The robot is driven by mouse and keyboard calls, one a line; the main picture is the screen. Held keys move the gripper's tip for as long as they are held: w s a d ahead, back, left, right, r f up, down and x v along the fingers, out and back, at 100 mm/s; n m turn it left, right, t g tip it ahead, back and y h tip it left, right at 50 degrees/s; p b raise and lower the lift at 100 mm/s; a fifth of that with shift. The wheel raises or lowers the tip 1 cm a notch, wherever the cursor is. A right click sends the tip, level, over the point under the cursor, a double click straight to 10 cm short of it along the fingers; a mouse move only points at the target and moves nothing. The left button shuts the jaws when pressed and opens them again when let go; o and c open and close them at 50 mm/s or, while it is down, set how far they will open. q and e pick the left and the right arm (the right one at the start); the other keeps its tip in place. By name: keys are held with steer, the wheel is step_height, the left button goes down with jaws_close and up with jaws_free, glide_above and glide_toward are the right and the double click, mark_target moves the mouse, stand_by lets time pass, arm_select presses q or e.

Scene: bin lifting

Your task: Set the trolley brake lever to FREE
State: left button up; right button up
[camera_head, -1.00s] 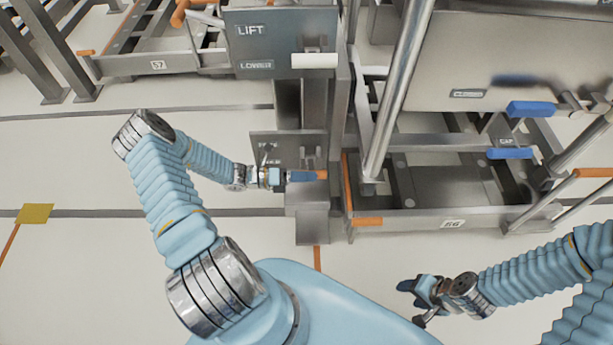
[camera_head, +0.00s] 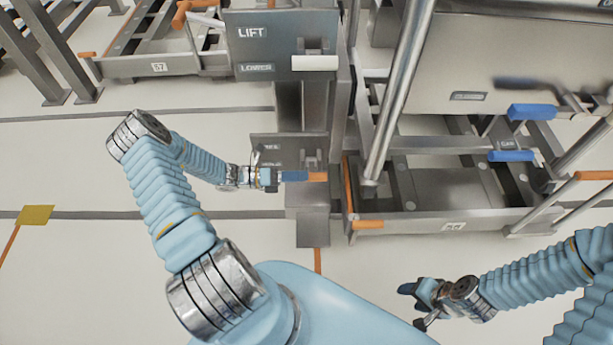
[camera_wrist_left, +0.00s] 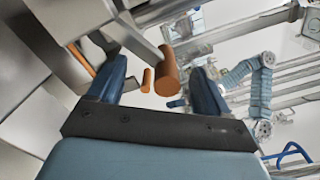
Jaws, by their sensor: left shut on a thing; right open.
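The brake lever has an orange handle (camera_head: 318,176) at the low grey panel (camera_head: 290,142) on the column, left of the trolley (camera_head: 420,222). The panel's upper label (camera_head: 269,147) is only partly readable; its lower part is hidden by my wrist. My left gripper (camera_head: 298,176) is shut on the orange handle, whose end sticks out to the right of the fingers. In the left wrist view, an orange cylinder (camera_wrist_left: 167,76) shows between the fingers of my left gripper (camera_wrist_left: 158,66). My right gripper (camera_head: 413,305) is open and empty above the floor at the lower right.
Above is a larger panel (camera_head: 280,45) marked LIFT and LOWER with a white handle (camera_head: 314,63). Blue handles (camera_head: 531,111) sit at the right beside a steel pole (camera_head: 398,95).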

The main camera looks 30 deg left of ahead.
arm_select(q)
steer(key=b+v, duration=0.1)
steer(key=v, duration=1)
steer(key=shift+s, duration=0.2)
steer(key=shift+a+f, duration=0.1)
steer(key=shift+a, duration=0.05)
